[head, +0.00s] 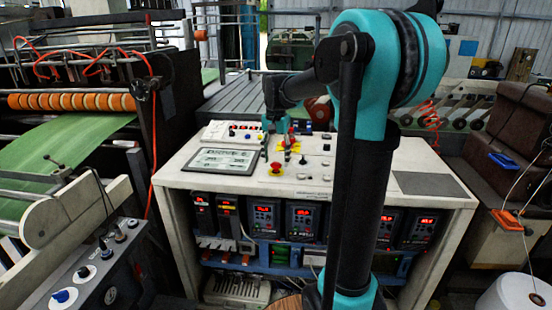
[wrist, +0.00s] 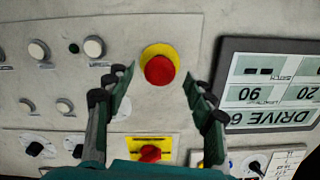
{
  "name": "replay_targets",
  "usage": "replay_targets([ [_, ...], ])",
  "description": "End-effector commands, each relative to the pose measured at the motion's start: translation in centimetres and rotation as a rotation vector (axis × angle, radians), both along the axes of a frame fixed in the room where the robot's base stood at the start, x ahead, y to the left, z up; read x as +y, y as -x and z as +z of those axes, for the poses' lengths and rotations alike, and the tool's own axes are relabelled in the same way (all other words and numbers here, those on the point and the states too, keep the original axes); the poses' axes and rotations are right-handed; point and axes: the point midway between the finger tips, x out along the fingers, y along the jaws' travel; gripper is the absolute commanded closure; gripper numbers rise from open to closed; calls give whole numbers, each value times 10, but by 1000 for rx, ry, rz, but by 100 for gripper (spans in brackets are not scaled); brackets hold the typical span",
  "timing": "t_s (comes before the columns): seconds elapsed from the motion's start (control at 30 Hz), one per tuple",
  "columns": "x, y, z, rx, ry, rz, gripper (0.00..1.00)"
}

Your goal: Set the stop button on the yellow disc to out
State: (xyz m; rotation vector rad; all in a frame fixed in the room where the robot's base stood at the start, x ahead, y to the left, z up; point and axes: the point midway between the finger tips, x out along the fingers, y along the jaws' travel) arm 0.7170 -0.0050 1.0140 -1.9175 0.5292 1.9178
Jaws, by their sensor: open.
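The stop button (wrist: 160,69) is a red round cap on a yellow disc (wrist: 146,51), on the panel's pale top. In the head view the stop button (head: 276,166) sits right of the display. In the head view my gripper (head: 287,155) points down over the panel just behind the button. I cannot tell the fingertips' height above the panel, or whether the button is pressed in or out.
A red switch (wrist: 150,154) on a yellow square plate lies close by, partly hidden by my gripper. The display (wrist: 270,92) is on the other side, with several white buttons (wrist: 94,47) opposite. The console top (head: 340,185) is clear towards the front.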

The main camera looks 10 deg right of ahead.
Motion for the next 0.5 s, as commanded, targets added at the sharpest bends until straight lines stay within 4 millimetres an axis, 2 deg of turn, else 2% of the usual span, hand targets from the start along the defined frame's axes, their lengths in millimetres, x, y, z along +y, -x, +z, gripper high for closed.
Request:
replay_targets([
  [0.17,0,0,16,0,0,0,46],
  [0.5,0,0,82,0,0,0,46],
])
